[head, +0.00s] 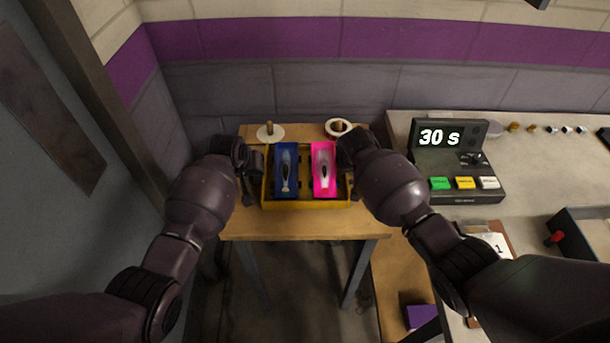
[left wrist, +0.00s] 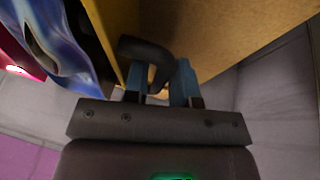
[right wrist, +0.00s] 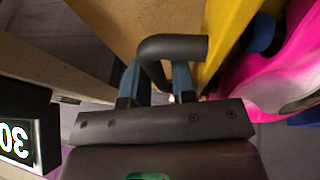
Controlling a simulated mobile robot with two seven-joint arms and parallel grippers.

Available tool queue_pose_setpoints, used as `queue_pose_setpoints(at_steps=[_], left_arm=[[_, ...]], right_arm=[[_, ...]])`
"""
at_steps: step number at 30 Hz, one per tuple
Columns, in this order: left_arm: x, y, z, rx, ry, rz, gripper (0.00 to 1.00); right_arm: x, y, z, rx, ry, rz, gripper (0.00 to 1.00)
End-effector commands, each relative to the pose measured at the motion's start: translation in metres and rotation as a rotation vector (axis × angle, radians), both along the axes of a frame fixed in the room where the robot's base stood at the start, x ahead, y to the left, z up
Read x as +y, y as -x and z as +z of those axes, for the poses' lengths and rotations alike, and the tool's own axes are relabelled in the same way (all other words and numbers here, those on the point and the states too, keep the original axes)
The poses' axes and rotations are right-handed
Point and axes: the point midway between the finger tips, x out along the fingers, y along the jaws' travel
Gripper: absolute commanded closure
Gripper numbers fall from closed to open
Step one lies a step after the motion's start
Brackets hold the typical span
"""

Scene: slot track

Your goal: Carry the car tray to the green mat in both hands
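The yellow car tray (head: 308,204) is at the wooden stand, with a blue car (head: 286,172) and a pink car (head: 324,170) side by side in it. It looks level; I cannot tell if it touches the stand top. My left gripper (left wrist: 160,88) is at the tray's left side, its fingers close on both sides of a dark curved handle (left wrist: 143,50). My right gripper (right wrist: 157,85) is at the right side, its fingers likewise close around the other dark handle (right wrist: 175,47). No green mat shows.
The wooden stand (head: 300,226) bears a white disc with a peg (head: 270,132) and a red-and-white round piece (head: 338,127) behind the tray. A purple block (head: 420,317) lies lower down.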

Motion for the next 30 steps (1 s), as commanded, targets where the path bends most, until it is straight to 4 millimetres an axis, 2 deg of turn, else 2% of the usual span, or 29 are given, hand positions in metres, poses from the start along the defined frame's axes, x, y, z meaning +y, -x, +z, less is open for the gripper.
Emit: queue_pose_setpoints(at_steps=[11, 16, 17, 30], left_arm=[[-0.0006, -0.0011, -0.0025, 0.000, 0.000, 0.000, 0.75], [-0.0004, -0.0010, -0.0026, 0.000, 0.000, 0.000, 0.98], [-0.0004, -0.0010, -0.0026, 0.000, 0.000, 0.000, 1.00], [-0.0008, -0.0016, -0.0013, -0.002, 0.001, -0.001, 1.00]], right_arm=[[-0.0004, -0.0011, -0.0024, 0.000, 0.000, 0.000, 0.75], [-0.0003, -0.0011, -0.0024, 0.000, 0.000, 0.000, 0.98], [-0.0003, -0.0011, -0.0024, 0.000, 0.000, 0.000, 1.00], [-0.0001, -0.0019, -0.0010, -0.003, -0.001, 0.000, 1.00]])
